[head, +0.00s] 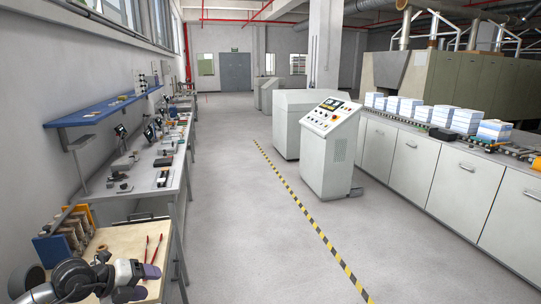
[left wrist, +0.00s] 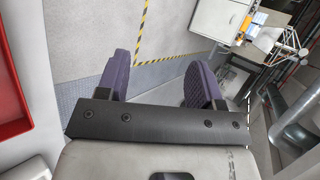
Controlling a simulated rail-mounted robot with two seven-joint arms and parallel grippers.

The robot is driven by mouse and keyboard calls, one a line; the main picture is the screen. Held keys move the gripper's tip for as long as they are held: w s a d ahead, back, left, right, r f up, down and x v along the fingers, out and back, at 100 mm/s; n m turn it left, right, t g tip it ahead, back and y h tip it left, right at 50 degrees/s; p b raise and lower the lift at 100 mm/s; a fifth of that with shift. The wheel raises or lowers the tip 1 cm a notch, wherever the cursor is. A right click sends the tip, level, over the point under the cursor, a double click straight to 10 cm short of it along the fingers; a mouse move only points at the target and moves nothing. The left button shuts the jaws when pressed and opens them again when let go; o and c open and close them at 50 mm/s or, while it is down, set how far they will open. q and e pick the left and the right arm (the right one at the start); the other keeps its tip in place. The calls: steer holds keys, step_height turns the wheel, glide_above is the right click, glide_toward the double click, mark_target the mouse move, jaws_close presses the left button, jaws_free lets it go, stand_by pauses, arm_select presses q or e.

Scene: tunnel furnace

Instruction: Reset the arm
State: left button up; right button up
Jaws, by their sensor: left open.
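My left gripper (head: 143,282) shows at the bottom left of the head view, with my arm coming in from the left edge. It appears over the near wooden bench top (head: 110,238). In the left wrist view its two purple fingers (left wrist: 160,82) stand wide apart with nothing between them, and grey floor shows beyond. My right gripper is in neither view.
A long cluttered workbench runs along the left wall under a blue shelf (head: 98,110). A control console (head: 328,150) and a conveyor with white stacks (head: 467,119) stand right. The aisle is clear.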

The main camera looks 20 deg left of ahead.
arm_select(q)
step_height(320, 180, up, 23)
steer(key=d+n+t+y+p, duration=0.1)
steer(key=d+n+t+y, duration=0.1)
steer(key=n+t+y, duration=1.15)
steer(key=s+d+f+n+g+h+p, duration=0.3)
steer(key=s+d+f+n+g+p, duration=0.5)
steer(key=f+g+p, duration=0.4)
steer(key=s+d+n+g+h+p, duration=0.1)
steer(key=s+d+p, duration=0.4)
steer(key=s+p, duration=0.6)
steer(key=s+d+n+g+h+p, duration=0.2)
steer(key=s+d+g+h+p, duration=0.2)
steer(key=s+p, duration=0.7)
steer(key=s+d+g, duration=0.1)
steer(key=s+d, duration=0.1)
steer(key=s, duration=0.1)
steer(key=shift+s+d, duration=0.2)
steer(key=shift+d, duration=0.1)
